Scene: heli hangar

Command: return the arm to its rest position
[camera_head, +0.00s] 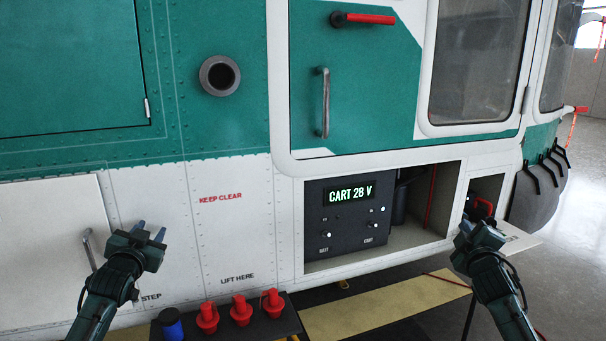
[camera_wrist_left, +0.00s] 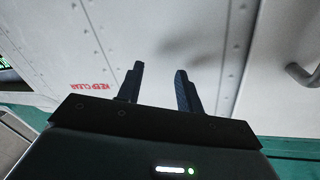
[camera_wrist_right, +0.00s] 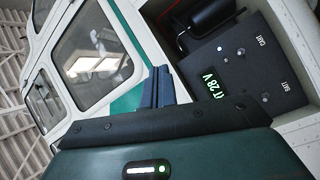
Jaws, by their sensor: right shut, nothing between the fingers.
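My left gripper (camera_head: 149,232) is at the lower left of the head view, in front of the white lower panel. Its two fingers stand apart with nothing between them in the left wrist view (camera_wrist_left: 158,88). My right gripper (camera_head: 476,222) is at the right of the head view, in front of a small opening with a red handle (camera_head: 482,204). In the right wrist view its fingers (camera_wrist_right: 158,88) are together and hold nothing. Whether the right gripper touches anything by the opening cannot be told.
An open bay holds a control box (camera_head: 347,217) reading "CART 28 V". A dark tray (camera_head: 284,326) with several red caps and a blue one stands at the bottom. A door handle (camera_head: 322,103) and a red lever (camera_head: 370,19) are above. Floor is clear at right.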

